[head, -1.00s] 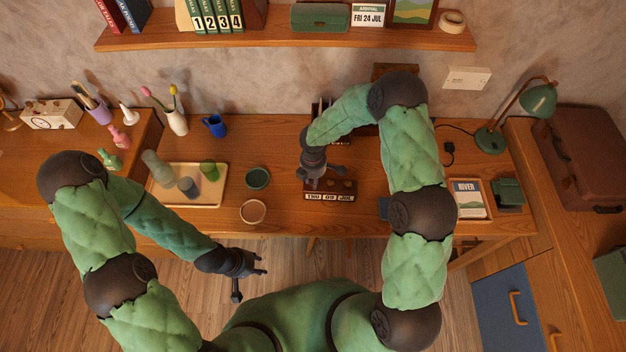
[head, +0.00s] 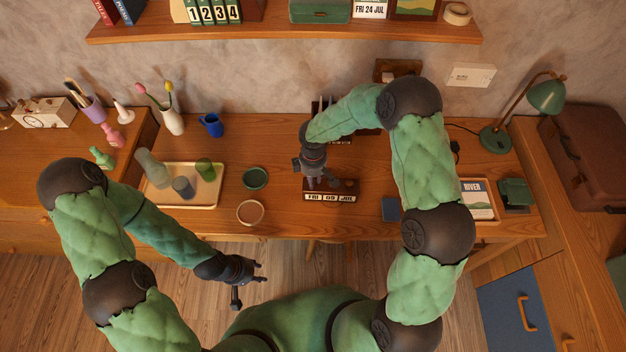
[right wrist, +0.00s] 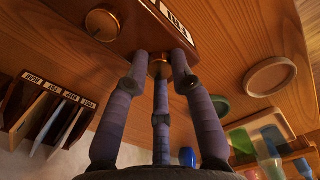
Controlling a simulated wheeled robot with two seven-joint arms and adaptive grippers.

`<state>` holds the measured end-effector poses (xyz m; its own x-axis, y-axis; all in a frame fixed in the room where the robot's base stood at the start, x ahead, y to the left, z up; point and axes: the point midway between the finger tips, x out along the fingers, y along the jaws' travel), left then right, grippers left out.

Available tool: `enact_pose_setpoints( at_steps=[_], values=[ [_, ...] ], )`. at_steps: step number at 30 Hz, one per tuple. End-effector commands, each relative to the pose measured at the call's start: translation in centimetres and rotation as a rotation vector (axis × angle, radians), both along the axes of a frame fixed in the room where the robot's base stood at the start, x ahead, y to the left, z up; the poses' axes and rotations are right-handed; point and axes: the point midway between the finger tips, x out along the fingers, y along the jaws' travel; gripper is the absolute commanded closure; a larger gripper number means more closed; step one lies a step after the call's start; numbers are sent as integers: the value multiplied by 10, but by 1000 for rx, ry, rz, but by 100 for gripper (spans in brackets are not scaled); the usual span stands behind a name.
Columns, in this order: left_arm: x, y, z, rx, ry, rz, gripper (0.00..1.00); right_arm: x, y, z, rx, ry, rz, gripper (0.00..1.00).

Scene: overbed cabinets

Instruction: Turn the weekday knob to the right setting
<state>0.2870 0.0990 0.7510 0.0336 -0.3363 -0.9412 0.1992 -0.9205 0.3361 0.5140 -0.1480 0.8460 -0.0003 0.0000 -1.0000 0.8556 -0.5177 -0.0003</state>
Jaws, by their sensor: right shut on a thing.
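The dark wooden calendar block (head: 345,187) stands on the desk, its front windows reading FRI, a two-digit number that looks like 09, and JUL. My right gripper (head: 316,183) is over the block's left end. In the right wrist view its fingers (right wrist: 160,70) are shut around a small brass knob (right wrist: 157,57), mostly hidden between them. Another brass knob (right wrist: 102,25) shows free on the block. The card (head: 370,8) on the shelf reads FRI 24 JUL. My left gripper (head: 252,275) is open and empty in front of the desk.
A tray (head: 205,203) with cups and a bottle, a green dish (head: 255,178) and a round pale dish (head: 250,212) lie left of the block. A dark blue item (head: 390,208) and a desk lamp (head: 545,98) are to the right.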

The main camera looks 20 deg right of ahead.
Motion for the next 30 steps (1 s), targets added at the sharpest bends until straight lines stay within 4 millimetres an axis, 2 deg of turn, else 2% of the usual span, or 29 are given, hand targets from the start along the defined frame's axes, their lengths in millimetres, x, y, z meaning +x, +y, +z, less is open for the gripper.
enact_pose_setpoints(
  at_steps=[14,15,17,26,30],
  values=[
    [0,0,-1,0,0,0,60,0,0,0,-1,1,-15,100],
    [0,0,-1,0,0,0,60,0,0,0,-1,1,-15,67],
    [0,0,-1,0,0,0,60,0,0,0,-1,1,-15,52],
    [0,0,-1,0,0,0,60,0,0,0,0,0,-15,52],
    [0,0,-1,0,0,0,60,1,0,7,-1,-3,-14,52]
  ],
)
